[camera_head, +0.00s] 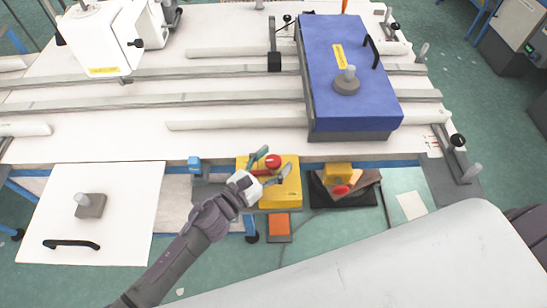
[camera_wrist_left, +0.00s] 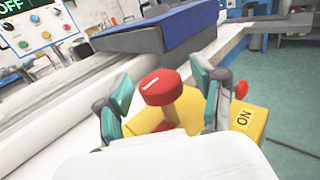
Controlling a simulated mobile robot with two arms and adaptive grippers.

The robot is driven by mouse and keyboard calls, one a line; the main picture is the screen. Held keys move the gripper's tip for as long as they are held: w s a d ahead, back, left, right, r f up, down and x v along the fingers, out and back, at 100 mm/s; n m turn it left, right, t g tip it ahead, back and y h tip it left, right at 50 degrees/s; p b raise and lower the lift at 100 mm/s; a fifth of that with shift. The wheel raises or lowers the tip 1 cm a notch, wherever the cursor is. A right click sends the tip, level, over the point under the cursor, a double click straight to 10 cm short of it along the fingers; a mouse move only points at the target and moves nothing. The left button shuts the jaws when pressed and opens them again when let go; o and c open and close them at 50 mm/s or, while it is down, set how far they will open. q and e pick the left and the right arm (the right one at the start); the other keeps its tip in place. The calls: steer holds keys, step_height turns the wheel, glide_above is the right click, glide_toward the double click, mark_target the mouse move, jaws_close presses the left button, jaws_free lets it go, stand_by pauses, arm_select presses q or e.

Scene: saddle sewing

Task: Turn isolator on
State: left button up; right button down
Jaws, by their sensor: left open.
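The isolator is a yellow box (camera_head: 283,196) with a red knob (camera_head: 272,160) on top, at the front edge of the table. In the left wrist view the red knob (camera_wrist_left: 160,88) has a white line on its top, and the yellow housing (camera_wrist_left: 247,122) carries an "ON" label to the right. My left gripper (camera_head: 270,167) is open, with green-padded fingers on either side of the knob. In the left wrist view, the gripper (camera_wrist_left: 163,98) shows a gap between each finger and the knob. My right gripper is not in view.
A second yellow and red device (camera_head: 338,174) sits to the right of the isolator. A blue-topped block (camera_head: 340,100) stands on the table behind it. A control panel (camera_wrist_left: 42,28) with "OFF" on its screen shows in the left wrist view. A white board (camera_head: 120,190) lies at left.

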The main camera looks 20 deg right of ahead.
arm_select(q)
jaws_close()
stand_by(0.4)
